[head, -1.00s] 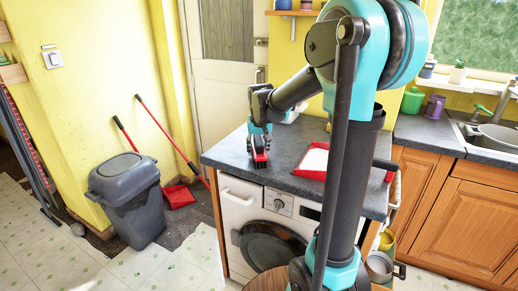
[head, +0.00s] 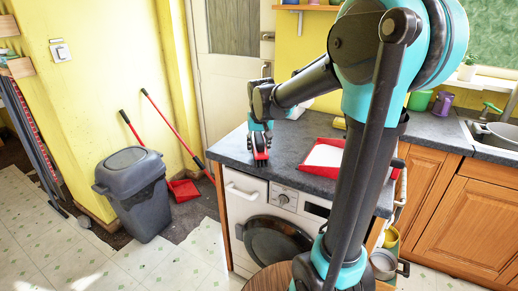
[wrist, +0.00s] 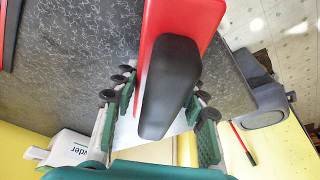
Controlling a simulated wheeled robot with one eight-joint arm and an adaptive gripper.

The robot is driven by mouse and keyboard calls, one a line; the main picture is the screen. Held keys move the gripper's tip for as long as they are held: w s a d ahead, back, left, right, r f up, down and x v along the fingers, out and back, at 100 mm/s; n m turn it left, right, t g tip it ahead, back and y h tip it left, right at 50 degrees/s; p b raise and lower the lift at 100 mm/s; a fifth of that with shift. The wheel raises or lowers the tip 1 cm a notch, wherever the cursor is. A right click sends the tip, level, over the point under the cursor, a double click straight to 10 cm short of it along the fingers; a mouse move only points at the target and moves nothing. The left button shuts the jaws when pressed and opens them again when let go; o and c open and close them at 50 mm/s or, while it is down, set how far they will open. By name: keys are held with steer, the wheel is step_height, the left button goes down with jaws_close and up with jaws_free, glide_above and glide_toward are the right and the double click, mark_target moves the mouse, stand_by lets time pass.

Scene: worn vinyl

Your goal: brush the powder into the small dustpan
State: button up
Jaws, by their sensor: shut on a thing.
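My gripper (head: 259,127) is shut on the hand brush, with the black grip (wrist: 168,88) between the fingers in the wrist view. The brush's red body (head: 261,155) is at the left front of the dark worktop, its bristle side down. Whether the bristles touch the worktop I cannot tell. The small red dustpan (head: 311,169) lies on the worktop to the right of the brush, partly behind my arm. A white patch (head: 326,155) shows inside it; I cannot tell if this is powder. No separate powder pile is visible.
The worktop (head: 285,140) is clear between brush and dustpan. A white powder packet (wrist: 75,150) stands by the wall. A washing machine (head: 245,207) is under the worktop. A grey bin (head: 137,195) and a larger red floor dustpan (head: 184,190) are to the left.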

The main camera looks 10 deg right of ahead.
mark_target(259, 134)
steer(key=shift+r, duration=3.05)
